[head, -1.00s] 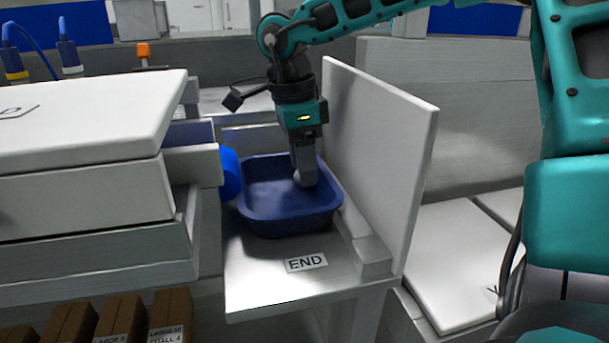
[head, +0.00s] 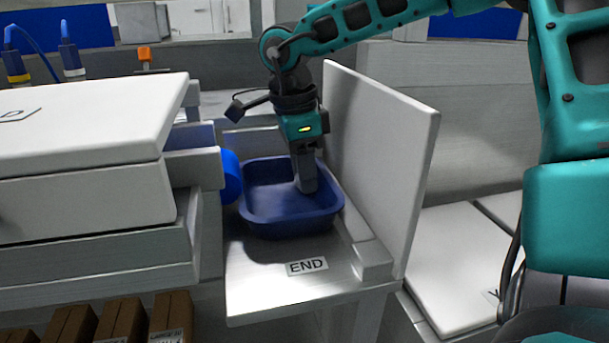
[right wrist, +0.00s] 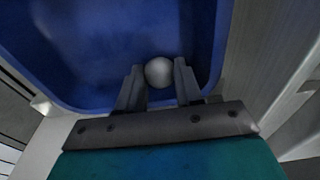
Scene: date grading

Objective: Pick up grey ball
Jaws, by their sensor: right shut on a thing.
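The grey ball (right wrist: 159,72) shows in the right wrist view between the two fingers of my right gripper (right wrist: 158,84), which is shut on it. The ball is over the floor of the blue tray (right wrist: 95,50); I cannot tell whether it touches the floor. In the head view my right gripper (head: 306,188) points down into the blue tray (head: 290,227), close to its right side, and the ball is hidden there. My left gripper is not in view.
The tray stands on a metal shelf (head: 260,285) with an END label (head: 307,266). A tall pale panel (head: 375,165) rises close to the right. A blue roller (head: 231,176) and pale machine housing (head: 90,200) are at the left.

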